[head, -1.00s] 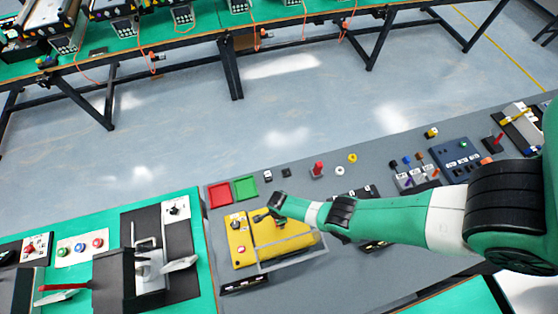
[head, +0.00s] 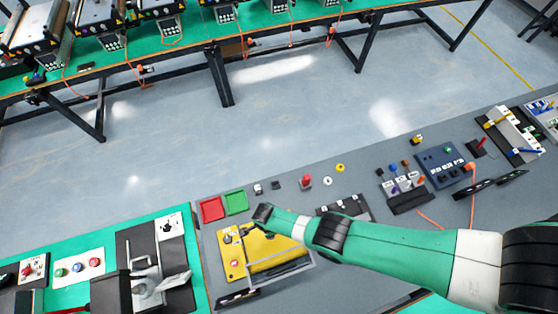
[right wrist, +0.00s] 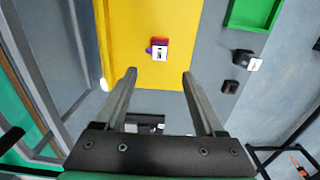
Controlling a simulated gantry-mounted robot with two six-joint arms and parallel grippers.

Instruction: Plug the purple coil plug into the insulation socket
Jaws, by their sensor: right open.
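My right gripper (right wrist: 159,73) is open and empty in the right wrist view, its fingers over the yellow panel (right wrist: 120,40). A small block (right wrist: 159,50) with a purple side, a red part and a white marked face sits on that panel, ahead of and between the fingertips, not touched. Its purple part may be the coil plug; I cannot tell for sure. In the head view my right gripper (head: 263,213) is at the upper edge of the yellow panel (head: 232,258), and my arm hides part of the panel. I cannot identify the insulation socket.
A red tray (head: 211,209) and a green tray (head: 235,203) stand beyond the panel. Small loose parts, including a red one (head: 305,181), lie to their right. A plug rack (head: 410,203) and a blue socket box (head: 436,170) stand farther right.

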